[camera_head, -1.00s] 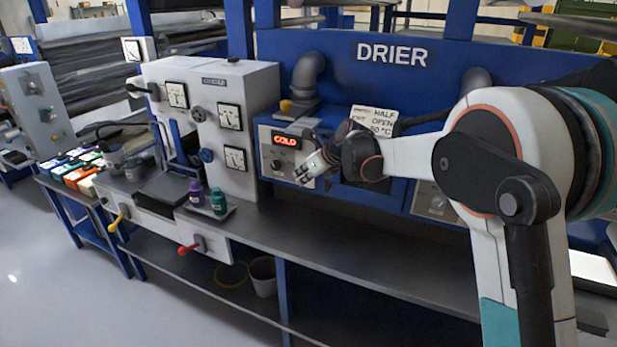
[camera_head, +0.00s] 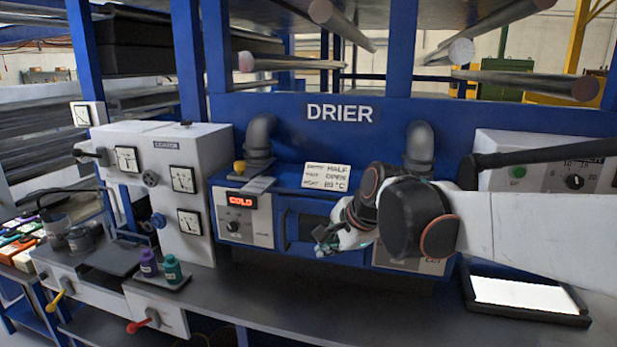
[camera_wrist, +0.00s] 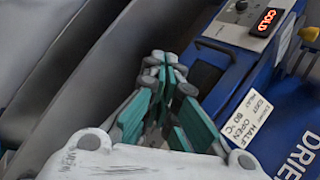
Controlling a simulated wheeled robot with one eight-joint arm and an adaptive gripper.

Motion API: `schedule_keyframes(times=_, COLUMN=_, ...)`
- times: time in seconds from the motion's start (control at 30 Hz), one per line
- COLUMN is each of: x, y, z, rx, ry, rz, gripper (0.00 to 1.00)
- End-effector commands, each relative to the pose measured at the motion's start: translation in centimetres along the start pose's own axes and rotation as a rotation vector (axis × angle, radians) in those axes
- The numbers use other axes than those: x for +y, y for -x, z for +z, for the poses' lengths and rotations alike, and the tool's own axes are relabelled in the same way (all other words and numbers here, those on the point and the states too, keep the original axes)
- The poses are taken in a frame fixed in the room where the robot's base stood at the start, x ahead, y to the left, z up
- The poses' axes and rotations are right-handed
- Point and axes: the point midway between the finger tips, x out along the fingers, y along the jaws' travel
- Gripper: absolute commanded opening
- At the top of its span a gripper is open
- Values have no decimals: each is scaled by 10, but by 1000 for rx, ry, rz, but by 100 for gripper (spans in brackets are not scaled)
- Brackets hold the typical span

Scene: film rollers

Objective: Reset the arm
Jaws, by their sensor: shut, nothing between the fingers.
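My gripper (camera_head: 326,240) is in front of the blue drier (camera_head: 380,112), near the dark slot to the right of the panel with the red "COLD" display (camera_head: 241,201). In the wrist view, the green-padded fingers of my gripper (camera_wrist: 172,68) come together at the tips with nothing between them. My arm reaches in from the right and hides part of the drier front.
A purple bottle (camera_head: 148,264) and a teal bottle (camera_head: 172,270) stand on a small tray at the coater. A yellow lever (camera_head: 57,299) and a red lever (camera_head: 139,326) stick out at the front. A black tray with a white sheet (camera_head: 525,292) lies at right. The middle worktop (camera_head: 290,300) is clear.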

Motion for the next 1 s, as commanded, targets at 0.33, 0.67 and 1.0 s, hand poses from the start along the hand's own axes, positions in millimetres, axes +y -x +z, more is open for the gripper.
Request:
schedule_keyframes(times=0.33, x=122, y=71, z=-31, rx=143, ry=579, rz=60, gripper=0)
schedule_keyframes(times=0.67, x=239, y=100, z=-50, rx=233, ry=1094, rz=190, gripper=0)
schedule_keyframes(times=1.0, x=280, y=103, z=-56, rx=253, ry=1289, rz=256, gripper=0)
